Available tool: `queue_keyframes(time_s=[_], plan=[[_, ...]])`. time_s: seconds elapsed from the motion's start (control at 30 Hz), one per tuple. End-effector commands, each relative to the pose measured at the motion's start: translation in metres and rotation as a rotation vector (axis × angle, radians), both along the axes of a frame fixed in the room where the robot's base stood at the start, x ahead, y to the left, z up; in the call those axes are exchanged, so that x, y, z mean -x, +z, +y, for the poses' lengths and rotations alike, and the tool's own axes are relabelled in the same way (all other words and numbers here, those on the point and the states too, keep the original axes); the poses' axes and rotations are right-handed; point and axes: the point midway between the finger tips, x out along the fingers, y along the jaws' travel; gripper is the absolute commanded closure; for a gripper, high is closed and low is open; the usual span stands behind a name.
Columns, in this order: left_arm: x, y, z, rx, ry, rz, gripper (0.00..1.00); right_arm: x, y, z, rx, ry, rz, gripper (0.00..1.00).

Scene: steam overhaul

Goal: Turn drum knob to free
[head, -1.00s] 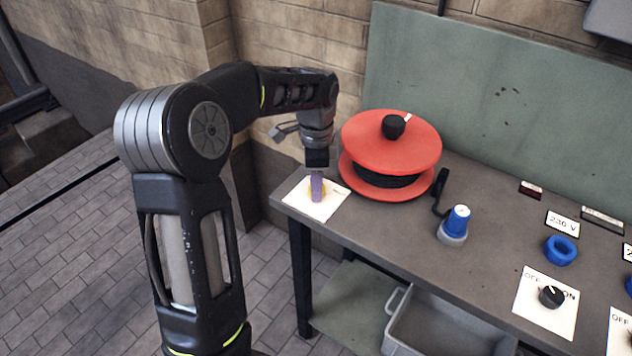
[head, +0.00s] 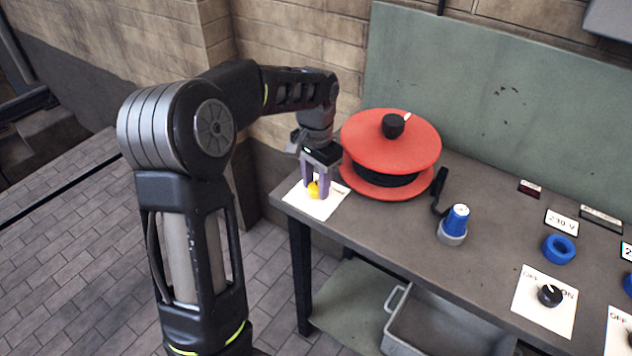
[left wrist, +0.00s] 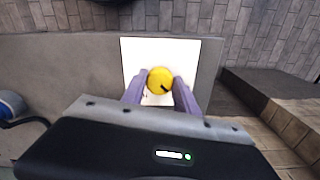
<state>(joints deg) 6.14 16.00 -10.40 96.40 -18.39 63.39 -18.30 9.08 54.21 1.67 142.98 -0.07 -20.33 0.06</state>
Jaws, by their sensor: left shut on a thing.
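A yellow knob (head: 313,190) with a dark pointer mark sits on a white plate (head: 322,208) at the left end of the bench. My left gripper (head: 316,188) points down over it, with its two purple fingers on either side of the knob, shut on it. In the left wrist view the yellow knob (left wrist: 160,80) shows between the fingertips, its dark mark toward the lower right. Lettering on the plate is too small to read. The red cable drum (head: 405,130) stands just right of the plate, with a black knob (head: 393,125) on top. My right gripper is not in view.
On the bench (head: 390,225), a blue plug (head: 457,220) and a black cable end (head: 439,190) lie right of the drum. A blue socket (head: 559,249) and a black OFF/ON knob (head: 550,295) are farther right. A grey bin (head: 440,325) stands below. A brick wall rises behind.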

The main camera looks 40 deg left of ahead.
Motion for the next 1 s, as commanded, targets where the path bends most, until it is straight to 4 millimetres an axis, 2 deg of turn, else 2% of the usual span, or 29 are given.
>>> queue_keyframes(time_s=[0.43, 0.47, 0.73, 1.0], plan=[[-0.0003, 0.0004, 0.0002, 0.0, 0.017, -0.001, 1.0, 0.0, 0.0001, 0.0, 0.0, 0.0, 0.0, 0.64], [-0.0003, 0.0004, 0.0002, 0.0, 0.017, -0.002, 0.64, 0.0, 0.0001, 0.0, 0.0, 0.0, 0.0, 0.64], [-0.0002, 0.0003, 0.0002, 0.0, 0.015, -0.001, 0.43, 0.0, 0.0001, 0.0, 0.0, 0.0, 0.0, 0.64], [-0.0002, 0.0014, 0.0001, 0.0, 0.015, -0.001, 0.43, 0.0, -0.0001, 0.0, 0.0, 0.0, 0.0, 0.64]])
